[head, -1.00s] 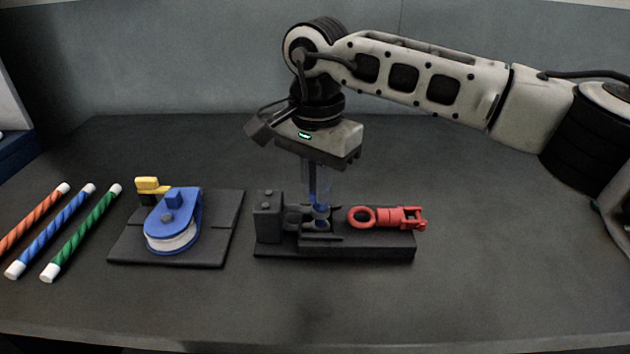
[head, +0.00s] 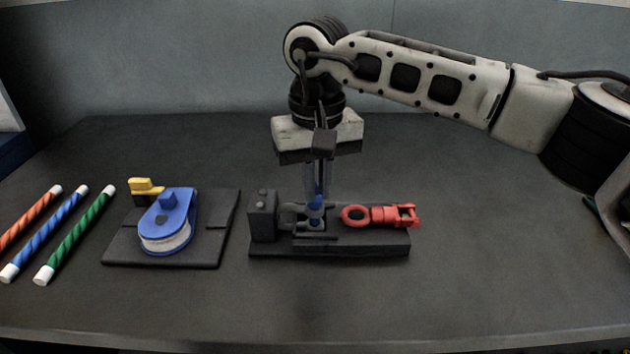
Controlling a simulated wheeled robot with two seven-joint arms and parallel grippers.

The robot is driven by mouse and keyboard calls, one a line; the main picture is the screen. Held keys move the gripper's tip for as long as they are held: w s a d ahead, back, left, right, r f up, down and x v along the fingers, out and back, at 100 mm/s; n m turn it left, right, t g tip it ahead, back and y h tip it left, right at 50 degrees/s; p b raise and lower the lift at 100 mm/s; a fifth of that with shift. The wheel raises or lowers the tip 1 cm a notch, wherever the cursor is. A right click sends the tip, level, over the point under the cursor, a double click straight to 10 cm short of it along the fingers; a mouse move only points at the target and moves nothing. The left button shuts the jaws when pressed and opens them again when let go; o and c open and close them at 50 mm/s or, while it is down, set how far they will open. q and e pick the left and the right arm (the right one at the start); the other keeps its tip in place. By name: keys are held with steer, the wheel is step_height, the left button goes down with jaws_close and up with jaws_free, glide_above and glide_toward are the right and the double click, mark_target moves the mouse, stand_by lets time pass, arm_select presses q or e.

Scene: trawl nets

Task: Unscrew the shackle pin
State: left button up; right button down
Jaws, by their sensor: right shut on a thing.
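The shackle (head: 291,213) is a dark grey bow lying on a black fixture (head: 372,248) in the middle of the table. The blue shackle pin (head: 316,217) stands upright at its right end. My right gripper (head: 317,199) points straight down from above, and its fingers are shut on the top of the blue pin. The fingers hide part of the pin, so I cannot tell how deep its thread sits. My left gripper is not in view.
A red swivel with a ring (head: 394,215) lies on the fixture's right part, close to the gripper. Orange, blue and green ropes (head: 77,235) lie far left.

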mark_target(317, 191)
steer(key=shift+d+f+n, duration=0.1)
steer(key=shift+f+n, duration=0.25)
steer(key=shift+n, duration=0.85)
steer(key=c, duration=1.5)
jaws_free()
steer(key=shift+r, duration=0.25)
steer(key=shift+w+r, duration=0.1)
steer(key=shift+r, duration=0.25)
step_height(317, 191, up, 15)
steer(key=shift+p, duration=0.45)
